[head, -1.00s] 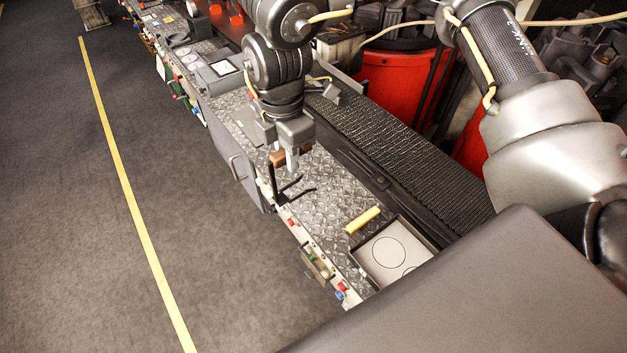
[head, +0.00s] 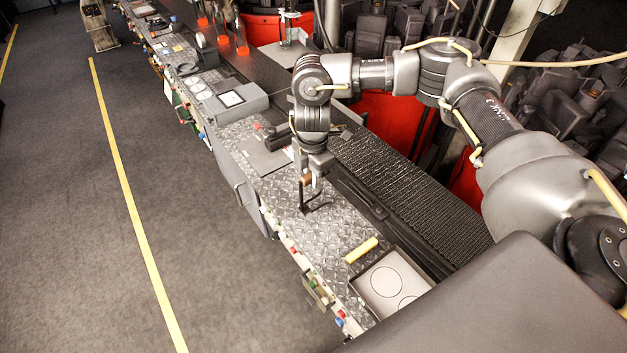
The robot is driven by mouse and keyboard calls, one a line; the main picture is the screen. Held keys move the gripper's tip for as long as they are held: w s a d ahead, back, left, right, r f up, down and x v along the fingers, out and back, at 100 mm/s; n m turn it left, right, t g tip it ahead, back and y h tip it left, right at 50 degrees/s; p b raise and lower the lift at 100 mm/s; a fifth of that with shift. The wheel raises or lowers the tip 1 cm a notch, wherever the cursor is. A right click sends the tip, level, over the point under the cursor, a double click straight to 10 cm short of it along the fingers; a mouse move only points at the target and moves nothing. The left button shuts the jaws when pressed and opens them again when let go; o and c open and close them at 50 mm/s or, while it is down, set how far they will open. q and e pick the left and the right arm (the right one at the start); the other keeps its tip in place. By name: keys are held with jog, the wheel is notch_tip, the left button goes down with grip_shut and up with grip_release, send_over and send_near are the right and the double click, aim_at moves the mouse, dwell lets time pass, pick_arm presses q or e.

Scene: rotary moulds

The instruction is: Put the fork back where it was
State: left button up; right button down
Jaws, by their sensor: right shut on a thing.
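The fork (head: 303,199) is a dark, thin piece with prongs and a brownish grip part at its top. My right gripper (head: 311,180) is shut on the brown part, pointing down over the patterned metal bench top (head: 322,236). The fork hangs below the jaws, close over the bench top near its front edge. I cannot tell whether its prongs touch the surface. My left gripper is not in view.
A yellow block (head: 361,250) and a light tray with circles (head: 367,283) lie on the near bench. A dark flat plate (head: 262,156) and a grey box with a light panel (head: 232,98) lie farther along. A black ribbed conveyor (head: 405,185) runs behind.

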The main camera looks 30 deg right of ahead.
jog(key=shift+d+f, duration=0.1)
jog(key=shift+f, duration=0.05)
jog(key=f+p, duration=0.2)
jog(key=f, duration=0.1)
jog(key=shift+w+d+f, duration=0.15)
jog(key=shift+w+f, duration=0.05)
jog(key=shift+f, duration=0.2)
jog(key=c, duration=1.3)
grip_release()
